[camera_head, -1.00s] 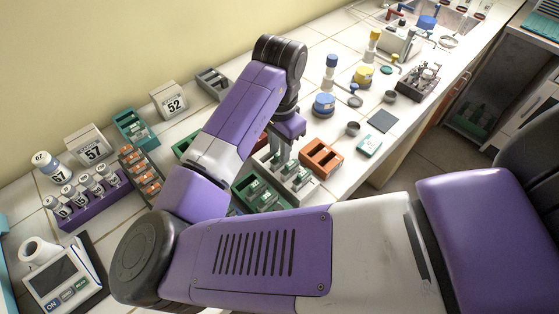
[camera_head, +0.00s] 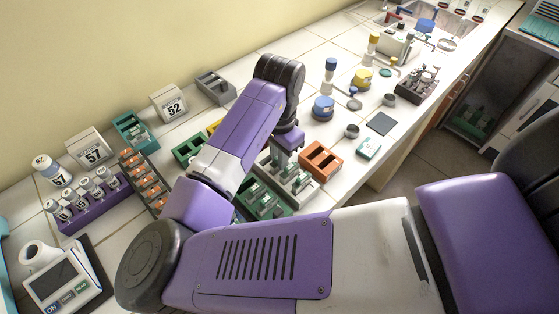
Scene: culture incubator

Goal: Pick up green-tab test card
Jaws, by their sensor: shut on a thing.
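My gripper (camera_head: 279,158) points down over a pale grey rack (camera_head: 311,190) that holds several upright test cards with green parts. Its fingers are small in view and partly hidden by my wrist; they are shut on a test card at the rack's far side. The card's tab colour cannot be made out between the fingers. A dark green rack (camera_head: 285,211) with several more cards stands just left of the grey rack, partly behind my arm. A pale card with a teal-green patch (camera_head: 368,147) lies flat on the counter to the right.
An orange rack (camera_head: 322,161) stands close to the right of the grey rack. Blue and yellow containers stand farther right.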

